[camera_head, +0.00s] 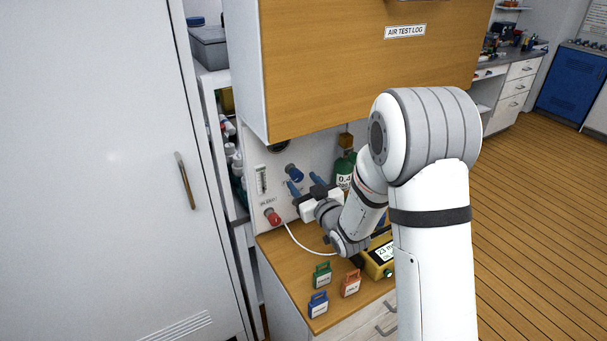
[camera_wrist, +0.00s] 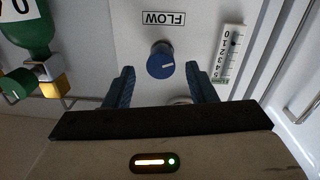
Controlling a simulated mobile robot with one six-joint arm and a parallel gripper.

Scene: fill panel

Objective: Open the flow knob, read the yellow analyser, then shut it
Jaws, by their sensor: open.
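The blue flow knob (camera_wrist: 161,62) is on the white panel (camera_wrist: 205,15) under a label reading FLOW. The label appears upside down in the wrist view. My gripper (camera_wrist: 160,82) is open, with one blue finger on each side of the knob in the picture. I cannot tell how far the fingers are from the panel. In the head view the knob (camera_head: 293,173) shows just above my gripper (camera_head: 305,187). The yellow analyser (camera_head: 378,262) lies on the wooden bench, partly hidden by my arm. Its lit screen shows a number that looks like 23.
A flow scale (camera_wrist: 228,55) is beside the knob. A green bottle (camera_head: 344,170) stands at the panel. A red fitting (camera_head: 272,217) has a white hose. Green (camera_head: 322,275), orange (camera_head: 351,284) and blue (camera_head: 318,304) tags stand on the bench (camera_head: 285,262). A wooden cabinet (camera_head: 330,60) overhangs it.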

